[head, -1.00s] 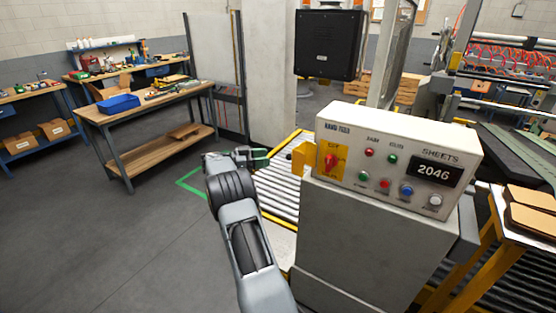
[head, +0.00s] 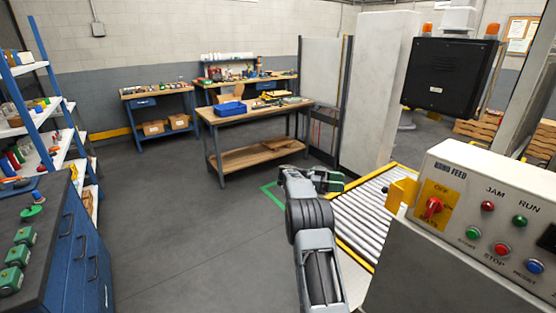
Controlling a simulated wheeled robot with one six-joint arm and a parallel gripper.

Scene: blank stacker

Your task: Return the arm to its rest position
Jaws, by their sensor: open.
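My arm reaches up from the bottom of the head view, grey and black, over the floor left of the control cabinet. My gripper (head: 334,181) is at its far end, small and partly hidden by the wrist. It is open, and no object shows in it. It is in front of the roller conveyor's (head: 378,213) left edge and appears apart from everything around it.
The control cabinet (head: 475,190) with its red rotary switch (head: 432,207) stands at the right. A wooden workbench (head: 258,114) with a blue bin (head: 231,108) is ahead. A blue drawer cabinet (head: 75,250) and shelves are at the left. The floor between (head: 180,230) is clear.

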